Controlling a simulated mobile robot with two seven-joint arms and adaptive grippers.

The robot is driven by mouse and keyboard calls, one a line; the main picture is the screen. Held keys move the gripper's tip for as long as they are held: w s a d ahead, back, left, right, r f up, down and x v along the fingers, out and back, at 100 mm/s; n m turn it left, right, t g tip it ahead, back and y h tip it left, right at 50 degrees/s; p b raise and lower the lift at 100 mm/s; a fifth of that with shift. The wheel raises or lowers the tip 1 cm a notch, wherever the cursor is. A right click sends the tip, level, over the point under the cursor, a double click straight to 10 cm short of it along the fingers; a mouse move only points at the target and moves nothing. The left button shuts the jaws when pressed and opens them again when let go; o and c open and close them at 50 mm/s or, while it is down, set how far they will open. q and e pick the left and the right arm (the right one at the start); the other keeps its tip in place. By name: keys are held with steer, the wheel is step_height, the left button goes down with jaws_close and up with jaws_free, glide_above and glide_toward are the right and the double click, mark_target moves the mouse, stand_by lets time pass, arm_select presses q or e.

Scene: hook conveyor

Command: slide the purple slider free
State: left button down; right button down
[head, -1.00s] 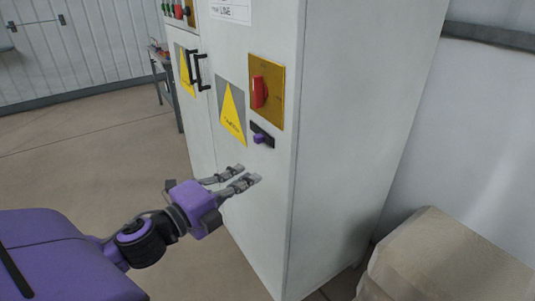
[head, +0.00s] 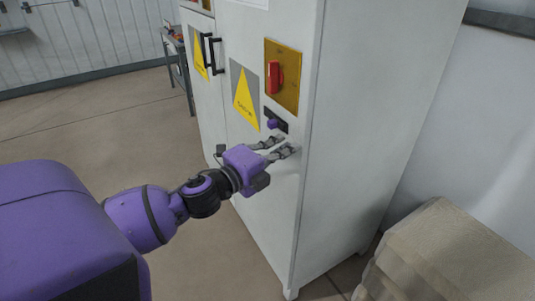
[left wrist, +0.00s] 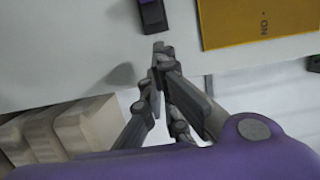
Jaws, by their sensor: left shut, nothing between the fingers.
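The purple slider (head: 272,124) sits on a small black track (head: 280,117) on the front of the white cabinet, below the gold plate with the red switch. In the left wrist view, the black track (left wrist: 154,17) shows at the top edge with a bit of purple (left wrist: 147,2), partly cut off. My left gripper (head: 289,146) is just below the slider, close to the cabinet front and apart from the slider. In the left wrist view its fingertips (left wrist: 159,48) are together with nothing between them. My right gripper is out of view.
The white cabinet (head: 350,170) has a gold plate with a red switch (head: 275,76), a yellow warning sign (head: 244,100) and a black door handle (head: 213,56). A beige covered block (head: 440,260) stands at the lower right.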

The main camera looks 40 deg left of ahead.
mark_target(271, 129)
arm_select(q)
steer(key=w+a, duration=0.1)
steer(key=a, duration=0.1)
steer(key=shift+w+a, duration=0.6)
steer(key=shift+a, duration=0.15)
steer(key=shift+a, duration=0.1)
steer(key=a, duration=0.1)
steer(key=w+a, duration=0.1)
steer(key=a, duration=0.2)
steer(key=shift+w+a, duration=0.1)
steer(key=shift+w, duration=0.25)
